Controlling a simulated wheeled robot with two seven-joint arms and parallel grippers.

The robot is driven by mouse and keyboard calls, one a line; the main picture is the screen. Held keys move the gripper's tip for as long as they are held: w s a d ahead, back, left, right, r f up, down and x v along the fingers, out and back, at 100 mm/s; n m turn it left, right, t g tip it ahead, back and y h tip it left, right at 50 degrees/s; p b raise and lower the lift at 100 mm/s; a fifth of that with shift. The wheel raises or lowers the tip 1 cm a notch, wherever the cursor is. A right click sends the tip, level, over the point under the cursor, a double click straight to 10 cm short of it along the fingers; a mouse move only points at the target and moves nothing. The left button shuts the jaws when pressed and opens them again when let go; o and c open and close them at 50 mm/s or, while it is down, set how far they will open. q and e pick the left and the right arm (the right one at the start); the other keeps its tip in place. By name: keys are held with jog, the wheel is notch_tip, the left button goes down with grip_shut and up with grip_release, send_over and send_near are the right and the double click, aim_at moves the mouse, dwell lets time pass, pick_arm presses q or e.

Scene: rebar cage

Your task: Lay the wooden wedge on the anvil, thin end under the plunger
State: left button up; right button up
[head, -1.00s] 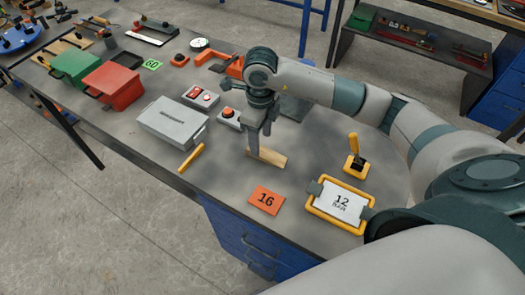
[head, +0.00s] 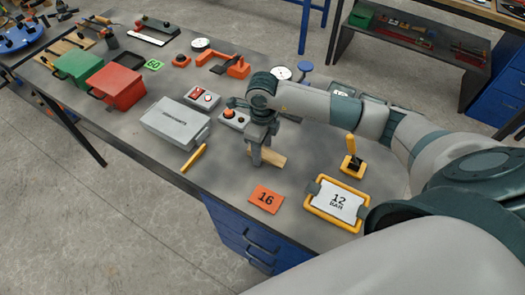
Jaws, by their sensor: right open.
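The wooden wedge (head: 278,159) lies flat on the grey table, its left part hidden behind my right gripper. My right gripper (head: 257,161) points down at the wedge's left part, its fingers open and low by the wood. I cannot tell whether they touch it. An orange clamp-like fixture (head: 237,68) stands farther back. I cannot make out for sure which part is the anvil or the plunger. My left gripper is not in view.
An orange card marked 16 (head: 266,199) and a yellow-framed 12 BAR plate (head: 338,204) lie nearer the front. A yellow-handled lever (head: 352,158) stands to the right. A grey box (head: 174,123) and a button box (head: 234,118) stand left of the gripper.

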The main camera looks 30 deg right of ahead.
dwell(0.3)
jog(key=c, duration=1.1)
jog(key=shift+r, duration=0.15)
jog(key=shift+r+b, duration=0.5)
notch_tip(320, 180, up, 2)
jog(key=shift+r+b, duration=0.15)
jog(key=shift+b, duration=0.65)
jog(key=s+r+b, duration=0.1)
jog(key=s+r, duration=0.1)
jog(key=s, duration=0.2)
jog(key=s+r+b, duration=0.1)
jog(key=s+r, duration=0.2)
jog(key=s+r+b, duration=0.1)
jog(key=s+r, duration=0.1)
jog(key=s, duration=0.2)
jog(key=shift+s+a+r+b, duration=0.25)
jog(key=shift+s+a+b, duration=0.1)
jog(key=shift+a, duration=0.05)
